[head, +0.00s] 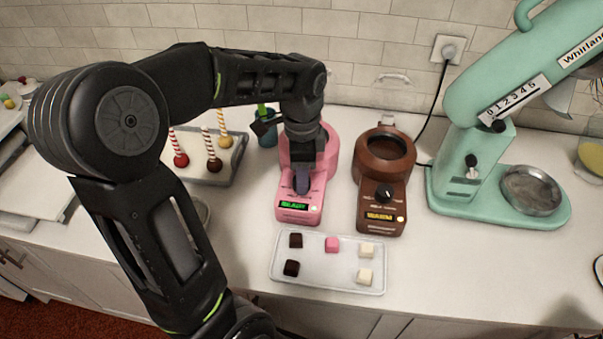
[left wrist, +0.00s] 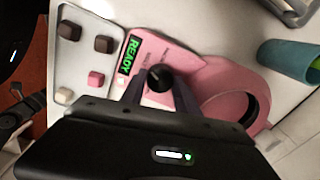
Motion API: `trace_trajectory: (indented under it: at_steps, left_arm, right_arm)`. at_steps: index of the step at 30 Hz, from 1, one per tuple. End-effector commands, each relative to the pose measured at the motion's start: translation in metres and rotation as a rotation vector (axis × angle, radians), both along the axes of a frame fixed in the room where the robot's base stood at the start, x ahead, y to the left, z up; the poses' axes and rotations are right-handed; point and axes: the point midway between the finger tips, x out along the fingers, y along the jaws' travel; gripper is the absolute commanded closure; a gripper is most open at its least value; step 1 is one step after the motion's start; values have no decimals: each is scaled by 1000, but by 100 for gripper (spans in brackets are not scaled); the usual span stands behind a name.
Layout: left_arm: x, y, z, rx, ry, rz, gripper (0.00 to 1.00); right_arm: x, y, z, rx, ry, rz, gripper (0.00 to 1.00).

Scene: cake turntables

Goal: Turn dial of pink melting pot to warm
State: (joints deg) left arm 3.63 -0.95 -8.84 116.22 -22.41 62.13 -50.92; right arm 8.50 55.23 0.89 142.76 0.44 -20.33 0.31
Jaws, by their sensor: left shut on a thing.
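The pink melting pot (head: 329,152) stands on the counter, with a green lit display reading READY on its front panel. It also shows in the left wrist view (left wrist: 219,80). Its black dial (left wrist: 159,79) sits between the fingers of my left gripper (left wrist: 160,88), which is shut on it. In the head view my left gripper (head: 302,183) comes down over the panel from above and hides the dial. Part of the pot's round bowl is hidden behind my wrist. The dial's marks are too small to read. My right gripper is not in view.
A brown melting pot (head: 372,178) with an amber display stands just to the right. A tray (head: 328,284) with several small cubes lies in front. Cake pops on a stand (head: 239,170) and a blue cup (head: 266,132) are to the left. A teal mixer (head: 460,168) stands at right.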

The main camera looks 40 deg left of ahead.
Motion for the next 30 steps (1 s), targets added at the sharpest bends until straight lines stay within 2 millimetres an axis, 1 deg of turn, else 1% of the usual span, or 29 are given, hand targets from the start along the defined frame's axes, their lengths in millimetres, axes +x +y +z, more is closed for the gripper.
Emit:
trace_trajectory:
  at_steps: [8, 14, 20, 30]
  left_arm:
    - [0, 0, 0, 0, -1, 12, 100]
    - [0, 0, 0, 0, -1, 67, 100]
    - [1, 0, 0, 1, -2, 180, 100]
    - [1, 0, 0, 1, -2, 468, 100]
  right_arm:
    - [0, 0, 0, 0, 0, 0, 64]
    - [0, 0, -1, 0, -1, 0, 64]
    - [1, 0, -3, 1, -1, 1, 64]
    - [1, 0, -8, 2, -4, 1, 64]
